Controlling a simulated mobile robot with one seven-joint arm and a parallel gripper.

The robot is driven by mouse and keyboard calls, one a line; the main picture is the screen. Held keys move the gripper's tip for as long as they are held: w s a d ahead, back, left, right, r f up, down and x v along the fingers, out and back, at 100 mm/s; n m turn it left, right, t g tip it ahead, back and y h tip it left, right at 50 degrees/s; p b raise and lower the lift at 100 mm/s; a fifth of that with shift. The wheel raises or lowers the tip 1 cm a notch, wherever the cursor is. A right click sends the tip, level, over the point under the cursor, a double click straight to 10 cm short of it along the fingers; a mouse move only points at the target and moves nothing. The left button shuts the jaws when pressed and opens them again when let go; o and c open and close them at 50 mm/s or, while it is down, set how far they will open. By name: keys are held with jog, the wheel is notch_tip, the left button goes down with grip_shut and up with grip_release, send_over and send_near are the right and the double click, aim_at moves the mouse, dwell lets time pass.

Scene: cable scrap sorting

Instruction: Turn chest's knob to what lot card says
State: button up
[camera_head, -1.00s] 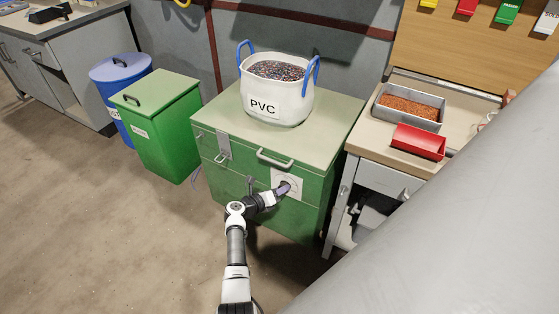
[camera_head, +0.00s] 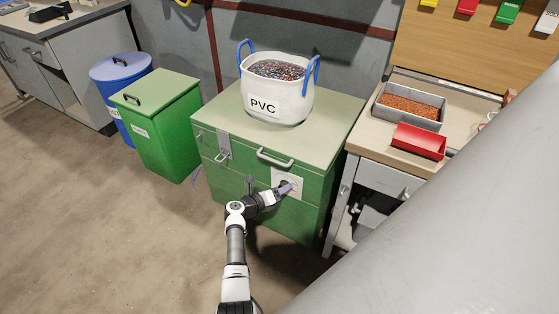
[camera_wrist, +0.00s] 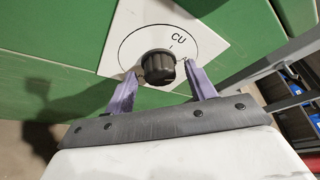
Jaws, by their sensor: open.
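The green chest (camera_head: 235,185) stands in the middle of the head view, with a white dial plate (camera_head: 298,182) on its front. In the wrist view the dial plate (camera_wrist: 112,62) carries a black ribbed knob (camera_wrist: 158,67). The letters CU and a short tick show just above the knob; its pointer is not clear. My gripper (camera_wrist: 163,75) is open, with one purple finger on each side of the knob's lower part. Gaps show between the fingers and the knob. In the head view my gripper (camera_head: 286,189) is at the dial. I cannot make out a lot card.
A white bag marked PVC (camera_head: 262,103), filled with granules, stands on the chest lid. A green bin (camera_head: 160,130) and a blue drum (camera_head: 108,72) stand left. A bench on the right holds a metal tray (camera_head: 440,118) and a red scoop (camera_head: 418,142). Floor at left is clear.

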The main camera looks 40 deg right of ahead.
jog(key=p+v, duration=0.1)
jog(key=v, duration=1.2)
jog(key=shift+a+r+p, duration=0.15)
jog(key=shift+a+p, duration=0.2)
jog(key=shift+p, duration=0.05)
